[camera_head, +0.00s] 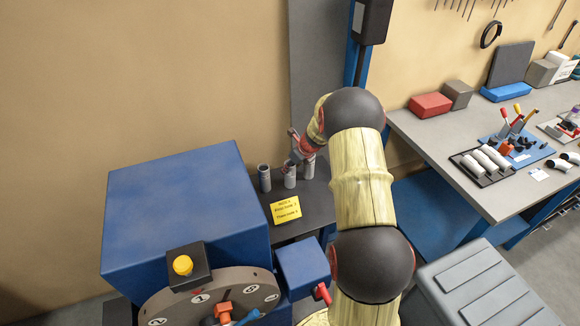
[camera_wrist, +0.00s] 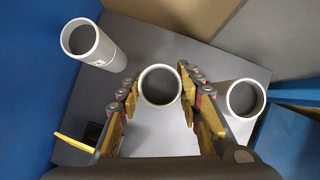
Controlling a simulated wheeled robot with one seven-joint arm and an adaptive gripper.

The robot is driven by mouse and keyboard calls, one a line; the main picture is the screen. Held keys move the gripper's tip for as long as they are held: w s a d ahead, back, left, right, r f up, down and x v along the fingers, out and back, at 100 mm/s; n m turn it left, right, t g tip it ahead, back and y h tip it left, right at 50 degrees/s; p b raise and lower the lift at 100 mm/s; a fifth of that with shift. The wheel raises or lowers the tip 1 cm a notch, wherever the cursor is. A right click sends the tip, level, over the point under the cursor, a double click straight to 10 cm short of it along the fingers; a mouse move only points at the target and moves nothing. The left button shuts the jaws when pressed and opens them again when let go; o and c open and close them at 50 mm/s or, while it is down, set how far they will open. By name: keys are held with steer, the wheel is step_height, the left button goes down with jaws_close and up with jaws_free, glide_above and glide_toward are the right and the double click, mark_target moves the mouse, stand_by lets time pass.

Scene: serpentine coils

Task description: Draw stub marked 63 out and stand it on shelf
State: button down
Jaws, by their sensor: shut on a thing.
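My gripper (camera_wrist: 160,88) is shut on the middle stub (camera_wrist: 160,70), with a yellow-padded finger on each side. The left stub (camera_wrist: 82,38) and right stub (camera_wrist: 243,98) stand clear of the fingers. Their open tops face up. I cannot read a number 63 on any stub. Whether the held stub's foot touches the shelf is hidden.
A big blue machine (camera_head: 180,200) with a numbered disc (camera_head: 252,282) stands left of the shelf. A yellow note (camera_head: 285,210) is at the shelf's front. A workbench (camera_head: 430,135) with tools and a tray of white tubes (camera_head: 484,166) is at right.

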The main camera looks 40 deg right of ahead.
steer(key=c, duration=1.2)
jaws_free()
steer(key=shift+o, duration=0.2)
steer(key=shift+f, duration=0.1)
steer(key=v, duration=1.2)
steer(key=shift+a, duration=0.1)
